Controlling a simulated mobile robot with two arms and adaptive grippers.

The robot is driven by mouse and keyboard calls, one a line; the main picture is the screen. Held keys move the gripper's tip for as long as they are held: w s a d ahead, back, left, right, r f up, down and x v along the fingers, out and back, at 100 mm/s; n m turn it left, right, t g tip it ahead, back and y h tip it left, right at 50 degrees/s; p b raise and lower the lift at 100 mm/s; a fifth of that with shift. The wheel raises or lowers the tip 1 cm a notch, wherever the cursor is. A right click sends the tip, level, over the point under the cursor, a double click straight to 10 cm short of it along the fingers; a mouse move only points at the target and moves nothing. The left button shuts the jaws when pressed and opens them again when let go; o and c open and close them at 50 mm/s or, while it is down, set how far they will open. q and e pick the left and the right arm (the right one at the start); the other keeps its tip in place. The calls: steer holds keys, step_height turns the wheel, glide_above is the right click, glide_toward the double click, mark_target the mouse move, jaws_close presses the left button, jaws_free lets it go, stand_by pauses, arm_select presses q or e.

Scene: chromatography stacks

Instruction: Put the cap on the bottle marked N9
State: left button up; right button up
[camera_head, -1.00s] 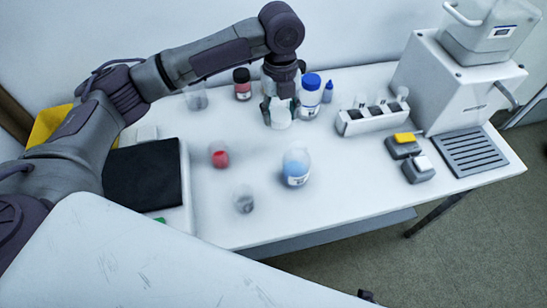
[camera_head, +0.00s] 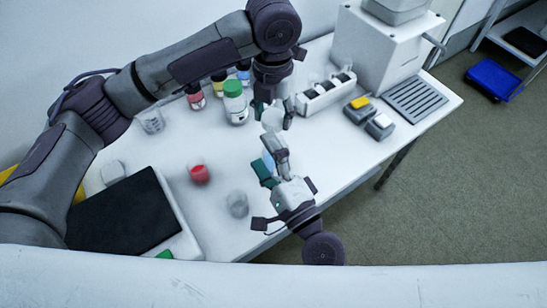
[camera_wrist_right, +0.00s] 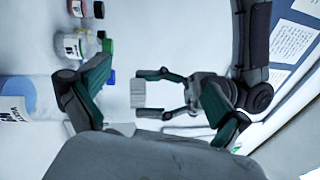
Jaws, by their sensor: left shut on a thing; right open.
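My left gripper (camera_head: 273,121) is shut on a white cap (camera_head: 272,117) and holds it over the table. In the right wrist view the cap (camera_wrist_right: 137,93) is at the tips of the left gripper (camera_wrist_right: 158,94).
A green-capped bottle (camera_head: 235,103) and other capped bottles stand behind, left of my left gripper. A white rack (camera_head: 325,94) and a machine (camera_head: 382,45) are at the right.

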arm_select(q)
steer(key=shift+r+m, duration=0.15)
steer(key=shift+m, duration=0.15)
steer(key=shift+d, duration=0.15)
steer(key=shift+s+d+r+m, duration=0.1)
steer(key=shift+d+m, duration=0.05)
steer(key=shift+m, duration=0.25)
arm_select(e)
step_height(320, 180, down, 9)
steer(key=s+m+g+h, duration=0.1)
steer(key=m+h, duration=0.5)
steer(key=m, duration=0.5)
steer(key=s+d+m+g+h, duration=0.1)
steer(key=m+h, duration=0.4)
steer(key=m, duration=0.7)
steer(key=shift+d+f+m+g+h, duration=0.15)
steer(key=shift+d+m+g+h, duration=0.2)
steer(key=shift+g, duration=0.35)
steer(key=x, duration=1.2)
steer(key=shift+c, duration=0.3)
